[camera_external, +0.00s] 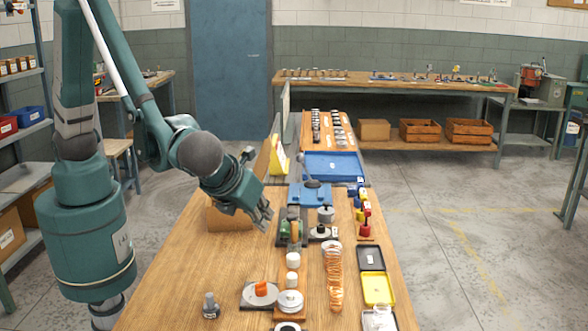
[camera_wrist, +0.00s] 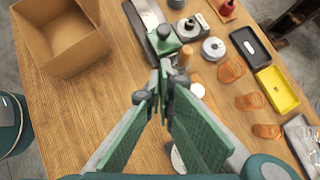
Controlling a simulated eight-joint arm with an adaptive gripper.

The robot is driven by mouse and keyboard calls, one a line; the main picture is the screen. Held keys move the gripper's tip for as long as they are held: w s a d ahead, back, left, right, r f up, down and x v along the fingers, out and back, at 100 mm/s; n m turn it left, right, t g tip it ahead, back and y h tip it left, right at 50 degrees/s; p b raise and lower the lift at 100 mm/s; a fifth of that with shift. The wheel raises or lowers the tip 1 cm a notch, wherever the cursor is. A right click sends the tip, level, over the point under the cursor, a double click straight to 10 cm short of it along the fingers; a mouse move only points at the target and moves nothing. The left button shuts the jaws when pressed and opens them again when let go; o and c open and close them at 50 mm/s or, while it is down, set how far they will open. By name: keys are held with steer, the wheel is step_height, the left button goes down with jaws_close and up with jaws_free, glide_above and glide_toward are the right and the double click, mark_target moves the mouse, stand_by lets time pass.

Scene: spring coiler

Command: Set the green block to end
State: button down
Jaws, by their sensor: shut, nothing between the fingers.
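A green block (camera_wrist: 164,41) with a dark round knob on top shows in the wrist view, at the near end of a grey rail (camera_wrist: 144,13). In the external view, the blue-topped coiler (camera_external: 311,193) stands on the bench, and the small parts at its near end are too small to tell apart clearly. My gripper (camera_external: 266,217) is above the bench, left of the coiler. In the wrist view, the fingers of my gripper (camera_wrist: 160,75) are shut and empty, and their tips appear just below the green block in the picture. I cannot tell whether they touch it.
An open cardboard box (camera_wrist: 68,68) stands left of my fingers. Right of the coiler are a black tray (camera_external: 370,257), a yellow tray (camera_external: 378,289) and copper coils (camera_external: 334,280). White discs (camera_external: 290,301) and an orange piece (camera_external: 261,288) lie nearer. The bench's left part is mostly clear.

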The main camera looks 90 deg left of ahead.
mark_target(286, 229)
steer(key=x, duration=0.7)
steer(key=shift+w+a+r+b, duration=0.25)
steer(key=shift+a+r+b, duration=0.1)
steer(key=shift+a, duration=0.1)
steer(key=shift+w+a+f, duration=0.1)
steer(key=shift+w+a, duration=0.15)
steer(key=shift+a, duration=0.2)
steer(key=shift+w+a+f, duration=0.15)
steer(key=shift+w+a, duration=0.1)
steer(key=shift+a, duration=0.25)
steer(key=shift+a, duration=0.15)
steer(key=a+b, duration=0.1)
steer(key=a, duration=0.7)
steer(key=shift+a, duration=0.3)
steer(key=shift+d, duration=0.1)
